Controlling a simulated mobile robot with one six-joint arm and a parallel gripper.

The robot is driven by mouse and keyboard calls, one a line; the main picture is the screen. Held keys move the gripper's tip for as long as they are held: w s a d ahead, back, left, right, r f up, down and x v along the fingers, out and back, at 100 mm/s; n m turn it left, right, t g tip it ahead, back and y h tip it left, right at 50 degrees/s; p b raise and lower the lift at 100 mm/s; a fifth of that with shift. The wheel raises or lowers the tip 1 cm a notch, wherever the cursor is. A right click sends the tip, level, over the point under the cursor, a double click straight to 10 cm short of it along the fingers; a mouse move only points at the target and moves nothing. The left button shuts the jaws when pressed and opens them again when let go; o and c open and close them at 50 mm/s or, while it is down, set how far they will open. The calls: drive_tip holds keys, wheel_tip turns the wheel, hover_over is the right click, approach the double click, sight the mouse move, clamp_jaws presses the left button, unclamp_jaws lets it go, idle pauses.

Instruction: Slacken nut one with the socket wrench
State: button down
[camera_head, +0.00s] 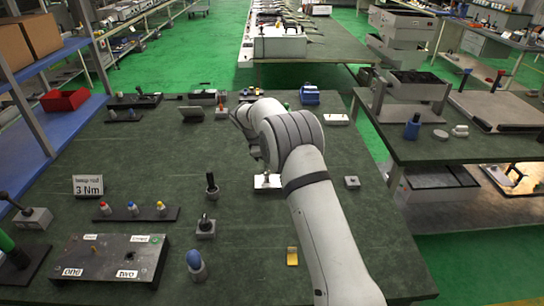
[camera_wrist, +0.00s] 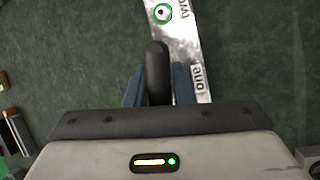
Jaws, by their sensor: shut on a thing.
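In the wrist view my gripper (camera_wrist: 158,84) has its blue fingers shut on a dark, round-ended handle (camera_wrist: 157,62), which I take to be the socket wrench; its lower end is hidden. Just beyond and to the right is a shiny metal plate (camera_wrist: 190,45) labelled "one" and "two". A green-ringed round fitting with a light centre (camera_wrist: 161,12) sits by the "two" label. Nut one cannot be made out beside the "one" label.
A blue-topped tool (camera_head: 196,265) and a yellow piece (camera_head: 292,256) are at the front.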

drive_tip(key=shift+s+m+g+p, duration=0.15)
drive_tip(key=shift+m+g+p, duration=0.2)
drive_tip(key=shift+m, duration=0.65)
drive_tip(key=shift+s+r+m+g+p, duration=0.15)
drive_tip(key=shift+m+g+p, duration=0.3)
drive_tip(key=shift+m, duration=0.35)
drive_tip(key=shift+s+a+m+g+p, duration=0.1)
drive_tip(key=shift+m+g+p, duration=0.15)
drive_tip(key=shift+m, duration=0.35)
drive_tip(key=shift+s+a+m+g+p, duration=0.1)
drive_tip(key=shift+m+g+p, duration=0.15)
drive_tip(key=shift+m, duration=0.35)
drive_tip(key=shift+f+b, duration=0.5)
drive_tip(key=shift+f, duration=0.75)
drive_tip(key=n, duration=0.1)
drive_tip(key=n+t+b, duration=0.1)
drive_tip(key=n, duration=0.1)
drive_tip(key=shift+w+d, duration=0.15)
drive_tip(key=shift+w, duration=0.05)
drive_tip(key=shift+w+n+t, duration=0.15)
drive_tip(key=shift+n+t, duration=0.25)
drive_tip(key=shift+n, duration=0.1)
